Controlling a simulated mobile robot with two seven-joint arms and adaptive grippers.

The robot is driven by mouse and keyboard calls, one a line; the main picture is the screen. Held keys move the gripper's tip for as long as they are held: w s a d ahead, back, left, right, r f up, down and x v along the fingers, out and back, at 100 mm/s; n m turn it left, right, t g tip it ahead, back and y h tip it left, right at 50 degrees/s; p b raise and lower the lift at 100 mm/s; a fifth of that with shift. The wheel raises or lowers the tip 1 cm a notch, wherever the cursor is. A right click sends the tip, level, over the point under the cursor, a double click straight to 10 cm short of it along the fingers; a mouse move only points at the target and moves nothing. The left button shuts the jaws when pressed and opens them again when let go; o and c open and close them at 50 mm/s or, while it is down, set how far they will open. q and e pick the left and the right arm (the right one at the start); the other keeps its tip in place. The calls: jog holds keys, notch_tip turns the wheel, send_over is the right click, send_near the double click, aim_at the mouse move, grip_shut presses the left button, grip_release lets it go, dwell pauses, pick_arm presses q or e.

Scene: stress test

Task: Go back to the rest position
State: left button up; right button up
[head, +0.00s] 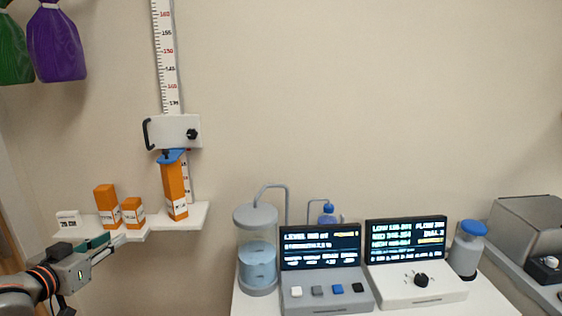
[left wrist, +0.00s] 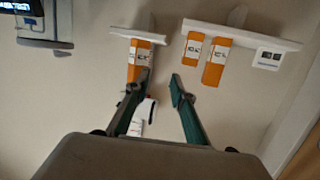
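My left gripper (head: 112,241) reaches in from the lower left in the head view, in front of the low white shelf (head: 200,214). In the left wrist view its two teal fingers (left wrist: 160,82) stand apart with nothing held between them. A tall orange box (head: 175,190) stands on the shelf under the blue plate of a white sliding block (head: 172,132) on a vertical ruler (head: 166,55). In the wrist view this orange box (left wrist: 139,62) lies beyond the left finger, partly hidden by it. My right gripper is not in view.
Right of the shelf are a clear tank (head: 257,262), two display consoles (head: 325,280) (head: 415,283) and a blue-capped jar (head: 467,252). Bags (head: 56,45) hang upper left. The central wall is bare.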

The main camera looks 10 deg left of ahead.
pick_arm(q)
jog(key=s+d+f+m+g, duration=0.1)
jog(key=s+d+f, duration=0.25)
jog(key=f, duration=0.55)
jog(key=s+d+f+g+h, duration=0.1)
jog(key=s+d+f, duration=0.1)
jog(key=d+f, duration=0.45)
jog(key=s+d+f+m+g, duration=0.1)
jog(key=s+d+f, duration=0.2)
jog(key=f, duration=0.7)
jog(key=s+d+f+m+g+h, duration=0.1)
jog(key=s+d+f, duration=0.4)
jog(key=d, duration=0.4)
jog(key=s+d+f+m+h, duration=0.1)
jog(key=s+d+f, duration=0.5)
jog(key=d, duration=0.3)
jog(key=shift+s+d+f+m+g+h, duration=0.15)
jog(key=shift+f+m+g+h, duration=0.2)
jog(key=shift+f, duration=0.2)
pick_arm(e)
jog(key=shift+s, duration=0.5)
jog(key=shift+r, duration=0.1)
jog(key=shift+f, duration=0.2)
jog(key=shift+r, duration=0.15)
pick_arm(q)
jog(key=shift+o, duration=0.2)
